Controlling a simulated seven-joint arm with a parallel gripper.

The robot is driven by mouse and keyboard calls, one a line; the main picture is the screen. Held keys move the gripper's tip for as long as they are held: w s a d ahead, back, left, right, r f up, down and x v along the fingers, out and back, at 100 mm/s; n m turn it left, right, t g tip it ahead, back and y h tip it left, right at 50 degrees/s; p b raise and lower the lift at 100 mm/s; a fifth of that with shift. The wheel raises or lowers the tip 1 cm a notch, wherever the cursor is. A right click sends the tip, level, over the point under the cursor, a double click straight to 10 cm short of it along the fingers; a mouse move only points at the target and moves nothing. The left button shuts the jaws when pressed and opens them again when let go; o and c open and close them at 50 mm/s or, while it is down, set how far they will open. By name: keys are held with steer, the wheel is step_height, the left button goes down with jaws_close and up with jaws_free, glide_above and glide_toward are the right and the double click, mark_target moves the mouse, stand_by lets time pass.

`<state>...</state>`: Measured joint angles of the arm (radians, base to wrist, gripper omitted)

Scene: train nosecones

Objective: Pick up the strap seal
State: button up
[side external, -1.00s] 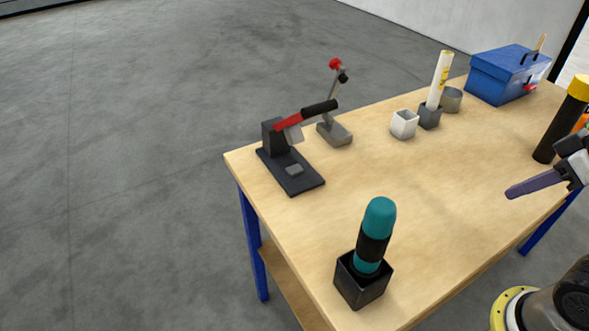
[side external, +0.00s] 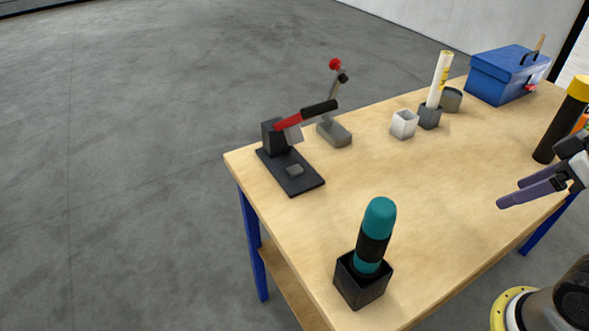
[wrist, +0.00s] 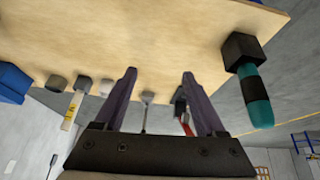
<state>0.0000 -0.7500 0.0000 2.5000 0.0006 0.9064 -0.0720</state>
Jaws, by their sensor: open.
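No piece is plainly recognisable as the strap seal. The white block also shows in the wrist view (wrist: 106,87). My gripper (side external: 512,193) is at the right in the side view, above the table's near right part, open and empty. In the wrist view its two fingers (wrist: 158,73) are spread apart, touching nothing.
The lever press (side external: 276,138) and a red-knobbed lever (side external: 334,132) stand at the left. A teal bottle (side external: 379,220) stands in a black holder in front. A white tube (side external: 440,80), grey cup (side external: 451,99), blue toolbox (side external: 500,75) and black cylinder (side external: 560,125) line the back and right. The middle is clear.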

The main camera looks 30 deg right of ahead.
steer(key=w+a+r+n+y, duration=0.3)
steer(key=w+a+r+n, duration=0.2)
steer(key=w+r+n, duration=0.6)
steer(key=w+a+n+g+y, duration=0.25)
steer(key=w+n, duration=0.25)
steer(key=w, duration=1.1)
steer(key=w+a+f+n, duration=0.1)
steer(key=w+f, duration=0.1)
steer(key=w, duration=0.3)
steer(key=g+y, duration=0.1)
steer(key=g, duration=0.2)
glide_above(295, 167)
steer(key=d, duration=0.4)
step_height(295, 167, down, 23)
steer(key=shift+s+r, duration=0.1)
steer(key=shift+r, duration=0.05)
steer(key=shift+x, duration=2.9)
jaws_close()
